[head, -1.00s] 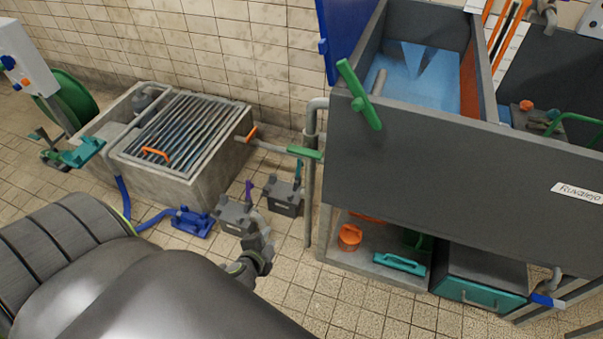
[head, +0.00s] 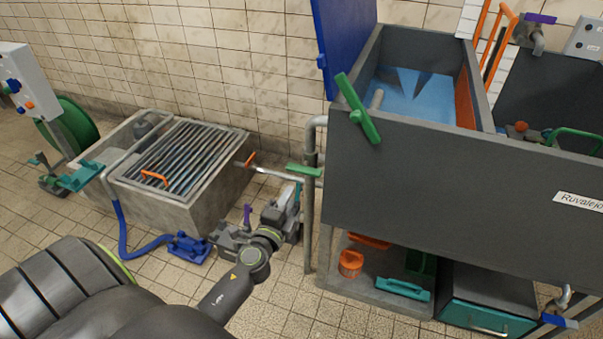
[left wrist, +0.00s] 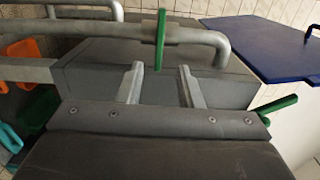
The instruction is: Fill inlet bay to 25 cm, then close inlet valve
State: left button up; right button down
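A grey bay (head: 440,180) holds blue water (head: 418,92); its level in centimetres is not readable. A long green lever (head: 357,108) sits tilted on its front left. A green handle (head: 304,171) crosses the grey pipe left of the bay; which one is the inlet valve is not labelled. My left gripper (head: 287,198) is below and left of the pipe handle. In the left wrist view the left gripper (left wrist: 160,88) has its fingers apart and empty, and a green handle (left wrist: 160,40) stands on the pipe beyond them, untouched. My right gripper is not in view.
A blue panel (head: 343,45) stands at the bay's back left. A concrete pit with a grate (head: 180,155) lies to the left, with a blue hose (head: 128,235). A shelf under the bay holds an orange container (head: 350,264) and a teal tool (head: 402,289). Tiled floor is open in front.

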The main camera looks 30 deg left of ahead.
aim_at(302, 173)
pick_arm(q)
jog(key=x, duration=1)
jog(key=shift+w+a, duration=0.15)
jog(key=shift+w, duration=0.15)
grip_shut()
